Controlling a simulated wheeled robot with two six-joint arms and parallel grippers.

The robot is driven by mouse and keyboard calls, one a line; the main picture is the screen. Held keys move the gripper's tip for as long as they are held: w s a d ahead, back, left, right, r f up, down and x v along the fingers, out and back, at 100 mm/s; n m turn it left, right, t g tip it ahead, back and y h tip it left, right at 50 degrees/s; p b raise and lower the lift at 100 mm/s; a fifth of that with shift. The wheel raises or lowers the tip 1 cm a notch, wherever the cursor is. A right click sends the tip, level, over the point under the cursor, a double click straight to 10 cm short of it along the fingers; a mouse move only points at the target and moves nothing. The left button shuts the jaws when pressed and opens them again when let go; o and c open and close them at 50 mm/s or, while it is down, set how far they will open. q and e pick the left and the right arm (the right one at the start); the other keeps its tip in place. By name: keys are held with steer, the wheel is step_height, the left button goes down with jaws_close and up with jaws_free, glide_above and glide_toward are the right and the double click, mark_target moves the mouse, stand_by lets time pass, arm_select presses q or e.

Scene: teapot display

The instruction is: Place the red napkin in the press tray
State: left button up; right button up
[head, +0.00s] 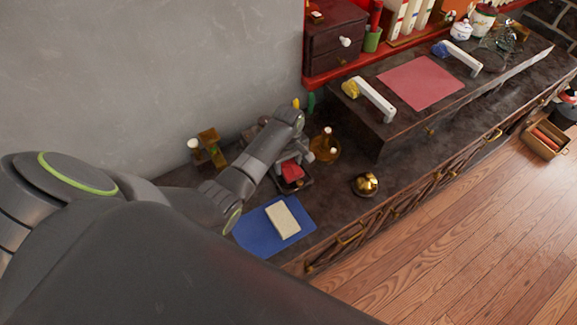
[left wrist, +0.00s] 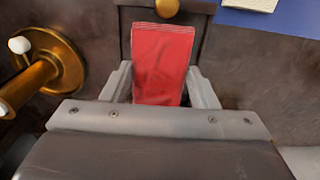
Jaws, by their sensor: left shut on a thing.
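The red napkin (head: 291,172) is a small folded red piece at the far end of my left arm. In the left wrist view the red napkin (left wrist: 162,60) stands between the two grey fingers. My left gripper (head: 290,160) is shut on it; the fingers also show in the left wrist view (left wrist: 160,82). A small dark tray (head: 301,187) lies under and around the napkin in the head view. In the left wrist view the dark tray (left wrist: 126,28) shows behind the napkin. I cannot tell whether the napkin touches it. My right gripper is not in view.
A blue mat (head: 257,229) with a cream block (head: 283,220) lies nearby. A brass stand (head: 325,146) and a gold bell-like object (head: 365,185) are right of the tray. A red sheet (head: 420,82) lies on a raised dark platform between white handles.

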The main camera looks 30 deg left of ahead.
mark_target(288, 166)
arm_select(q)
steer(key=shift+f, duration=1.05)
steer(key=shift+f, duration=0.2)
steer(key=o, duration=0.7)
step_height(288, 166, up, 12)
steer(key=shift+r, duration=0.2)
